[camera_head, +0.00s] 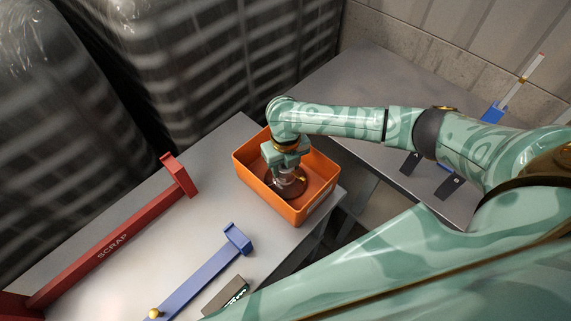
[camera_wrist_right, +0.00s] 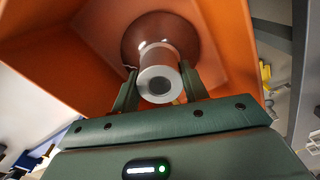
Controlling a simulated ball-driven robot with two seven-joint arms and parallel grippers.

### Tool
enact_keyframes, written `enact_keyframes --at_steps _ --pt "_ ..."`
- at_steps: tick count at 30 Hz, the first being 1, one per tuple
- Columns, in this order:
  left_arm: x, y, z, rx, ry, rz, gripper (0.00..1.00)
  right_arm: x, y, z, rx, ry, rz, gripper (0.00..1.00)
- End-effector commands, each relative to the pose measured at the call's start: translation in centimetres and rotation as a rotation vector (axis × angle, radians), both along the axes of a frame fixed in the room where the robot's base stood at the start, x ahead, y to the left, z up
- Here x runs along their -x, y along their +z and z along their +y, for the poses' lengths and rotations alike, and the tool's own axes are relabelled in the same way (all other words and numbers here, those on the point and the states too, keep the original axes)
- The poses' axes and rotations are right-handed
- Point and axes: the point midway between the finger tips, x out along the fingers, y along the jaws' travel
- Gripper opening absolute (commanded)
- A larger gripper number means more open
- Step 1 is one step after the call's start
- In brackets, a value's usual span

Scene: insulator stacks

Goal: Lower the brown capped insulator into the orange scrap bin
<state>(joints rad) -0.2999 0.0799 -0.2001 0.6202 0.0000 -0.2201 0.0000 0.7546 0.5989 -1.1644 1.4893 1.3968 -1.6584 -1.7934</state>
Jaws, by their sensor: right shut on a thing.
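The orange scrap bin (camera_head: 243,162) stands on the grey table, in the middle of the head view. My right gripper (camera_head: 287,168) points down inside the bin's opening. It is shut on the brown capped insulator (camera_head: 283,186), whose brown disc shows below the fingers. In the right wrist view, the two fingers of my right gripper (camera_wrist_right: 160,88) grip the insulator's grey metal cap, and the brown disc (camera_wrist_right: 136,36) lies beyond it. The orange walls (camera_wrist_right: 60,58) surround it there. I cannot tell whether the disc touches the bin floor. My left gripper is not in view.
A red rack marked SCRAP (camera_head: 110,246) lies left of the bin. A blue rack (camera_head: 205,277) with a small yellow ball (camera_head: 155,313) lies in front. A dark block (camera_head: 226,296) sits near the table edge. A second table stands to the right, past a gap.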

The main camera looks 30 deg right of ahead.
Motion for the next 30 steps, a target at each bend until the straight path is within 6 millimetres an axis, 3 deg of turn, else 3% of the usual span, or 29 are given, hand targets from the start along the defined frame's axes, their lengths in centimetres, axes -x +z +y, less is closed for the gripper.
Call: enact_keyframes --at_steps 1,2,4,13,17,30 --pt "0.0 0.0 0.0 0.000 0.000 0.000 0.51 -0.1 0.1 0.0 -0.001 0.000 -0.002 0.00" --pt "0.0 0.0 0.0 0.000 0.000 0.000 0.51 -0.1 0.1 0.0 -0.001 0.000 -0.002 0.49" --pt "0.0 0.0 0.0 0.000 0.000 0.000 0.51 -0.1 0.1 0.0 -0.001 0.000 -0.002 0.69" --pt "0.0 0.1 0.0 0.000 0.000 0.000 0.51 0.1 0.1 0.0 0.001 0.000 0.001 0.69" --pt "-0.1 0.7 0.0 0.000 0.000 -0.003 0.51 0.0 1.5 0.0 0.001 0.001 -0.002 0.69" --pt "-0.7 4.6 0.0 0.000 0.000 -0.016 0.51 -0.1 12.9 0.0 0.000 0.001 -0.005 0.69"
